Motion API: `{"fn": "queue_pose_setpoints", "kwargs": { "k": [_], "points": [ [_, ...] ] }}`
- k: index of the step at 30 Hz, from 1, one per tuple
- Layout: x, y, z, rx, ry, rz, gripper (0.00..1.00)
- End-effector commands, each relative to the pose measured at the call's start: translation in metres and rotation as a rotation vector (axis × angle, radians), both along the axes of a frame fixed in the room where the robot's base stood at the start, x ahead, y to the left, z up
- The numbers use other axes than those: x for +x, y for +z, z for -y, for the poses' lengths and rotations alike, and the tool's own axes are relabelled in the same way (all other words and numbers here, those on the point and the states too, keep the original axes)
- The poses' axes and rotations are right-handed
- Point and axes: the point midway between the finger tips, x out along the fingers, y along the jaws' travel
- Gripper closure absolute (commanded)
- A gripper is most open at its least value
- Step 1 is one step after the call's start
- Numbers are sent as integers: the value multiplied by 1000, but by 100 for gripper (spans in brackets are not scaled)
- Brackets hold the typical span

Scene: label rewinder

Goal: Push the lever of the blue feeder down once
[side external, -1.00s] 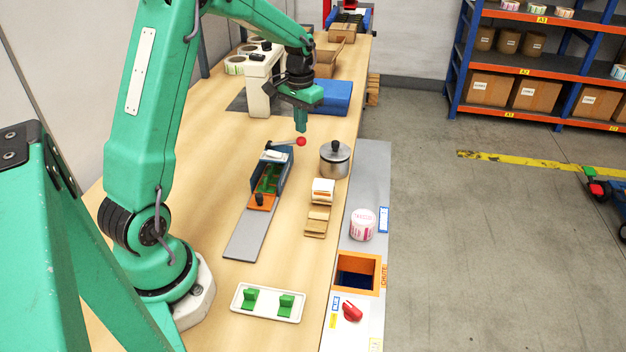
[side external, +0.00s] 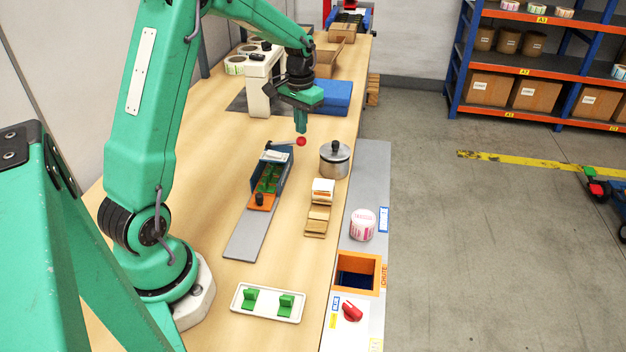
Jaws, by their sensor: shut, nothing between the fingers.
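The blue feeder (side external: 286,166) stands on the bench with green pieces (side external: 269,179) in its channel and an orange block (side external: 261,201) with a dark knob at its near end. Its lever (side external: 283,143) sticks out to the right at the far end, roughly level, and ends in a red ball (side external: 301,141). My gripper (side external: 301,129) is shut and empty, pointing down. Its tips are just above the red ball in the picture. I cannot tell whether they touch it.
A metal pot (side external: 335,160) stands right of the feeder, with wooden blocks (side external: 317,220) nearer. A white tray (side external: 268,303) with green parts lies in front. A white machine (side external: 260,85) and a blue box (side external: 327,97) stand behind. The bench left of the feeder is clear.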

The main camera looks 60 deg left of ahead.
Motion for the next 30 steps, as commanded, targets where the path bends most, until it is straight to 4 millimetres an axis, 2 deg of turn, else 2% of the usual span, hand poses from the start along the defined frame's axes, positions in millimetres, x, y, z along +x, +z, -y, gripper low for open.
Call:
{"fn": "queue_pose_setpoints", "kwargs": {
  "k": [11,30],
  "points": [
    [0,-14,0,-1,0,-2,100],
    [0,-24,0,-1,0,-2,100]
  ]
}}
